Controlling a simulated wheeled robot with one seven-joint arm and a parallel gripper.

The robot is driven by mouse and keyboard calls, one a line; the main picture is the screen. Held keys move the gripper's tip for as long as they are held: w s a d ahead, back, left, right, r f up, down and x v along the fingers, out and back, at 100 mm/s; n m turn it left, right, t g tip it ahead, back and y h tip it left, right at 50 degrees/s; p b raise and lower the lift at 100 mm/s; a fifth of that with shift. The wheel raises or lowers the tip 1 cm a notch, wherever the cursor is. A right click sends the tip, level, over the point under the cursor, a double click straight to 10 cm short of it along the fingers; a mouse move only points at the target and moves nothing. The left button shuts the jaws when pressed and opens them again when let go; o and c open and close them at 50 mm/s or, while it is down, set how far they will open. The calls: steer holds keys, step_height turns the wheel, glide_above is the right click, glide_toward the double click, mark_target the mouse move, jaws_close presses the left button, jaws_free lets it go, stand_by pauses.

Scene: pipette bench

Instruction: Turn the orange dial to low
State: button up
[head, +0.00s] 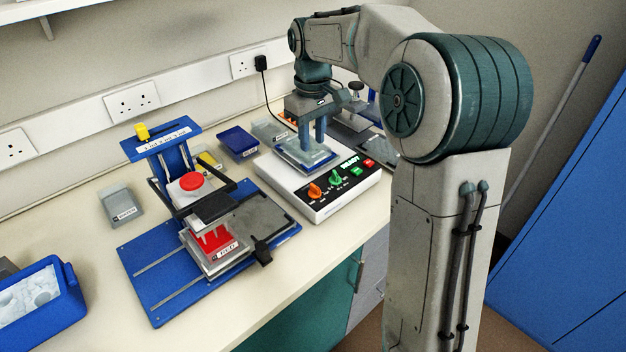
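The orange dial (314,190) is a small knob at the front left of the white device's (318,206) dark control panel. Its pointer direction and the label marks around it are too small to read. My gripper (313,145) points down over the clear plate tray (304,157) on top of the device, behind the dial and apart from it. Two fingers show with a narrow gap between them. Whether they touch or hold anything at the tray cannot be made out.
A green dial (336,178), green button (356,171), red button (369,162) and lit READY display (350,161) share the panel. A blue pipetting stand (160,290) is left of the device. A blue box (238,142) and grey tub (268,131) stand behind. Bench front is clear.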

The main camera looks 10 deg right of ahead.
mark_target(313, 184)
step_height(313, 184, down, 13)
steer(key=shift+f+p, duration=0.1)
steer(key=shift+p, duration=0.3)
jaws_close()
